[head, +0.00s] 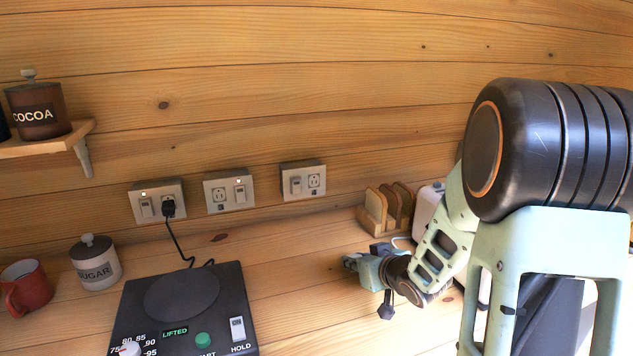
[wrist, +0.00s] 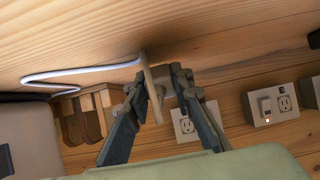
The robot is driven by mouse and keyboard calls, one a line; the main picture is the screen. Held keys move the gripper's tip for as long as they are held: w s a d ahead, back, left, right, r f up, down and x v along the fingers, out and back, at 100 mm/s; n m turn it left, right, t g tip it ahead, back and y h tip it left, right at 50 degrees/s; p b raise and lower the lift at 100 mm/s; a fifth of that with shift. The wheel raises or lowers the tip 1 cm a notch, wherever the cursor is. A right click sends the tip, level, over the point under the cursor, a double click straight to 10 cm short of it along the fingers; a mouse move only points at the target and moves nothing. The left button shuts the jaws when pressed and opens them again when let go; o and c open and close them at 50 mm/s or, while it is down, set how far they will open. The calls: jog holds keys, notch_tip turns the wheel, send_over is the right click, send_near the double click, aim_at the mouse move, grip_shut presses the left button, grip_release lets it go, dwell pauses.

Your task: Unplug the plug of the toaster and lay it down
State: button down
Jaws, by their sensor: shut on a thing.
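My gripper (head: 352,262) is low over the counter, in front of the wall and left of the toast rack. In the wrist view, which is upside down, my gripper (wrist: 158,84) is shut on the pale plug (wrist: 152,92) of the white cord (wrist: 85,72). The plug is away from the wall; whether it touches the counter I cannot tell. The right-hand outlet box (head: 303,181) has nothing plugged in. The pale toaster (head: 428,203) is partly hidden behind my arm in the head view; it also shows in the wrist view (wrist: 25,130).
A wooden toast rack (head: 376,212) stands by the toaster. A black plug (head: 168,208) sits in the left outlet box, its cord running to the black hot plate (head: 225,315). A sugar jar (head: 96,264) and red mug (head: 27,288) are at left. The counter between hot plate and gripper is clear.

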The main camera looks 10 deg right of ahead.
jog(key=shift+r+g+p, duration=0.35)
jog(key=shift+g+p, duration=0.35)
jog(key=shift+p, duration=1.6)
jog(key=shift+f, duration=0.35)
jog(key=shift+f+b, duration=0.35)
jog(key=shift+b, duration=0.2)
jog(key=c, duration=1.6)
grip_release()
